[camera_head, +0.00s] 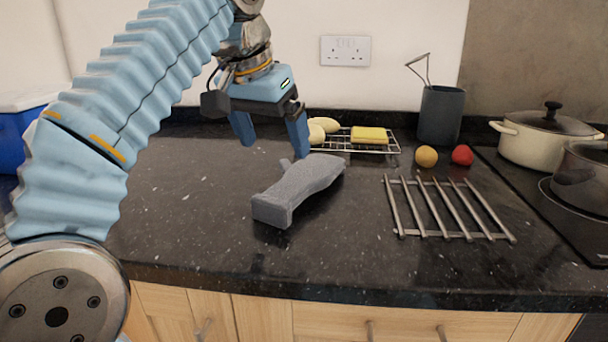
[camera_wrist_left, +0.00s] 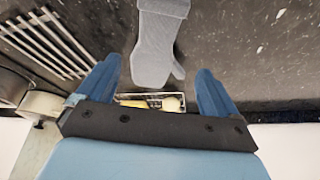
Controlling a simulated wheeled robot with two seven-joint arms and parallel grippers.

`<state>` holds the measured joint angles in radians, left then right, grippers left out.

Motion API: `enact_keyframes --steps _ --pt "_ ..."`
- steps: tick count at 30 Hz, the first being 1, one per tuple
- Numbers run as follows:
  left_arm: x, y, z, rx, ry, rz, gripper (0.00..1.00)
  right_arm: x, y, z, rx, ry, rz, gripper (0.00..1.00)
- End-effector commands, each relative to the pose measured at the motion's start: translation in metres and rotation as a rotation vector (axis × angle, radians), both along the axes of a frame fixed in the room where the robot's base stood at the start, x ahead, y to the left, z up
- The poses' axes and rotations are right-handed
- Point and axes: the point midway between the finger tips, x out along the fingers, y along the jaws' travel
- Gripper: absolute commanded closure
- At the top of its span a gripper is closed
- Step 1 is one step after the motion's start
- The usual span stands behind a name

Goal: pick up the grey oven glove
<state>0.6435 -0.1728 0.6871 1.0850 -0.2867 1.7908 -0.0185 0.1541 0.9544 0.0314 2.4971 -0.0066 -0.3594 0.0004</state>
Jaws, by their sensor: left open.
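The grey oven glove (camera_head: 302,186) lies on the dark granite counter in the head view, its cuff toward the front left and its far end toward the back right. In the left wrist view the glove (camera_wrist_left: 160,45) shows between and beyond the fingers, its thumb at the right. My left gripper (camera_head: 272,146) is open and empty above the counter, behind the glove and a little left of its far end. Its two blue fingers also show in the left wrist view (camera_wrist_left: 160,85), apart from the glove. My right gripper is not in view.
A metal trivet (camera_head: 446,209) lies right of the glove. Behind stand a wire rack (camera_head: 348,146) with a yellow sponge (camera_head: 369,135), and a dark utensil pot (camera_head: 440,115). Two round fruits (camera_head: 426,156) sit near a cream pot (camera_head: 545,145) on the hob. The counter front left is clear.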

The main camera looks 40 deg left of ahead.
Motion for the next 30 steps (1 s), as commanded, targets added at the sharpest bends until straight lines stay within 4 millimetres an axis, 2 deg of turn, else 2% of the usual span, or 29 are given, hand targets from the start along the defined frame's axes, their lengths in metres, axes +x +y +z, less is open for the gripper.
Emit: enact_keyframes --steps 5,11,19,22,29,30 --pt "0.014 0.001 -0.038 0.000 0.003 0.000 0.06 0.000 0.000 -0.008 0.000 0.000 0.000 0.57" --pt "0.021 0.002 -0.051 0.000 0.000 0.000 0.06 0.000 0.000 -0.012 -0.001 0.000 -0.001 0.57" --pt "0.036 -0.002 -0.089 0.000 0.001 0.001 0.06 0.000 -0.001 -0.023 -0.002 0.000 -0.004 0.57" --pt "0.039 -0.002 -0.096 -0.001 0.000 0.000 0.06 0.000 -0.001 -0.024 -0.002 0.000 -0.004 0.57" --pt "0.040 -0.002 -0.097 -0.001 -0.002 0.000 0.06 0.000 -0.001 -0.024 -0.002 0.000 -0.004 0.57" --pt "0.040 -0.002 -0.097 -0.001 -0.001 0.000 0.11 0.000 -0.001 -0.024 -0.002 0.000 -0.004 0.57"
